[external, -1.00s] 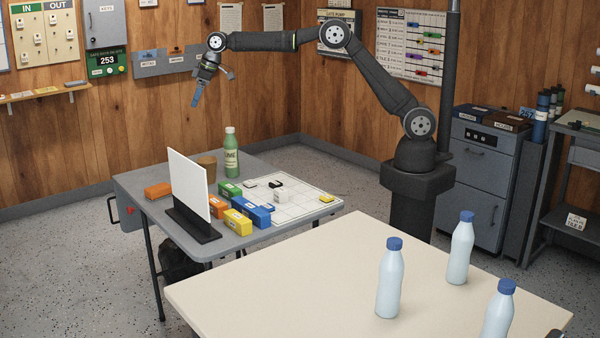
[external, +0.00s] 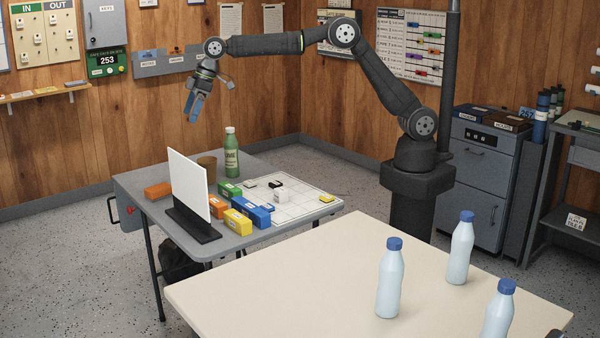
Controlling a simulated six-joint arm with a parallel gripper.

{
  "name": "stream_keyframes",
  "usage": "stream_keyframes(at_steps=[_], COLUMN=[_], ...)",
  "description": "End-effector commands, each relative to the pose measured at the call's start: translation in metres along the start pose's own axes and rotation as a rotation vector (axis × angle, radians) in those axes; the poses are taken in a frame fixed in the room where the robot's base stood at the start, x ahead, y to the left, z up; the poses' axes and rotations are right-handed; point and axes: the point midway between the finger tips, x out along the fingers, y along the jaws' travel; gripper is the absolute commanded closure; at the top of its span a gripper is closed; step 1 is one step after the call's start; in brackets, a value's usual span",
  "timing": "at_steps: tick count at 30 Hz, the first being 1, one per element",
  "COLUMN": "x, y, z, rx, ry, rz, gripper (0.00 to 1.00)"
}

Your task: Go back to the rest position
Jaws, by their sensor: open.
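My gripper (external: 192,110) hangs in the air above the far left part of the grey table (external: 135,184). Its blue fingers point down and look empty, apart from each other. It is well above the table and touches nothing. My arm reaches left from its base, with the elbow raised high.
On the grey table stand a white upright panel (external: 188,183), a green bottle (external: 231,160), a brown cup (external: 207,164), an orange block (external: 158,190), several coloured boxes and a white grid board (external: 310,201). The cream table (external: 300,265) in front carries three bottles with blue caps.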

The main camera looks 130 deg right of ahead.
Motion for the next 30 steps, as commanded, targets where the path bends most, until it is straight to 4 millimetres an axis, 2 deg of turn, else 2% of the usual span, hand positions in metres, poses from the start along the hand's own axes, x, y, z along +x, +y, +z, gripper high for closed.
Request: stream_keyframes(at_steps=[3, 21, 30], x=[0.001, 0.001, 0.0], y=[-0.025, -0.145, -0.192], z=[-0.003, -0.005, -0.001], rx=[-0.03, -0.173, -0.229], ry=[0.0, 0.001, 0.0], rz=[-0.014, -0.078, -0.103], gripper=[0.09, 0.09, 0.09])
